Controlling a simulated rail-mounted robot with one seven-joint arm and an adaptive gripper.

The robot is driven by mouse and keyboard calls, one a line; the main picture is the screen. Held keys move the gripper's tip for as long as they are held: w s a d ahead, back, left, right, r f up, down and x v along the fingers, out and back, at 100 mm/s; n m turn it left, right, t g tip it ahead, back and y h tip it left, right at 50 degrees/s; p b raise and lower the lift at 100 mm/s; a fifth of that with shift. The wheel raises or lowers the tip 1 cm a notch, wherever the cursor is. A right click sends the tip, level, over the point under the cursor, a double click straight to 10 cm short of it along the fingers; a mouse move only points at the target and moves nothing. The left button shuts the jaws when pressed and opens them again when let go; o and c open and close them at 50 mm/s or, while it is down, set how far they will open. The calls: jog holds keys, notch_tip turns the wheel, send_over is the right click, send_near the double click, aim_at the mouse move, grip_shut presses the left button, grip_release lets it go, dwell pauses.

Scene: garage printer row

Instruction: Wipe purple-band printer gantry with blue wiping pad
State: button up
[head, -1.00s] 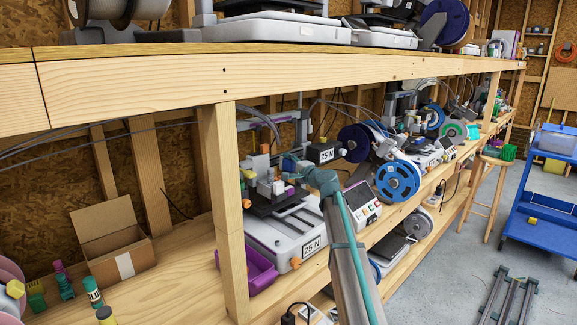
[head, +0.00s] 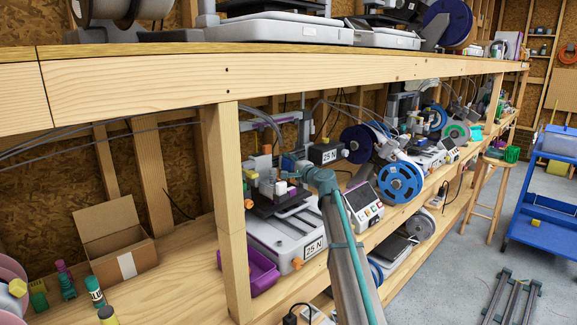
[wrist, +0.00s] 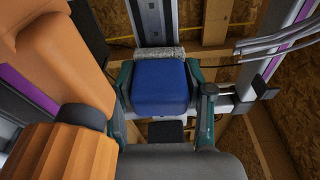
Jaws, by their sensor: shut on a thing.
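The purple-band printer (head: 285,232) stands on the lower shelf behind a wooden post. Its gantry (head: 270,121) carries a purple strip along the top beam. My gripper (wrist: 160,92) is shut on the blue wiping pad (wrist: 160,82), with one finger on each side. The pad's grey fuzzy face (wrist: 160,52) points away from me, toward a grey gantry part (wrist: 155,22). I cannot tell whether they touch. Purple strips also show at the left and upper right of the wrist view. In the head view my gripper (head: 287,172) is within the printer's frame, partly hidden by my arm.
The wooden post (head: 228,200) and upper shelf beam (head: 230,78) bound the space on the left and above. A purple bin (head: 262,270), blue spool (head: 400,181) and control panel (head: 364,203) are close by. An orange part (wrist: 75,70) fills the wrist view's left side.

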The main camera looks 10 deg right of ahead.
jog(key=shift+w+a, duration=0.1)
jog(key=shift+w, duration=0.1)
jog(key=w+d+b, duration=0.2)
jog(key=d, duration=0.1)
jog(key=shift+w+d, duration=0.1)
jog(key=shift+w, duration=0.05)
dwell(0.5)
jog(key=shift+s+a, duration=0.55)
jog(key=shift+a, duration=0.35)
jog(key=shift+s+a, duration=0.5)
jog(key=shift+a, duration=0.35)
jog(key=shift+s+d, duration=0.2)
jog(key=shift+s, duration=0.4)
jog(key=shift+w+d+b+v, duration=0.15)
jog(key=shift+d+b+v, duration=0.1)
jog(key=shift+v, duration=0.9)
jog(key=shift+w+d+b+v, duration=0.15)
jog(key=shift+d+v, duration=0.1)
jog(key=shift+v, duration=0.95)
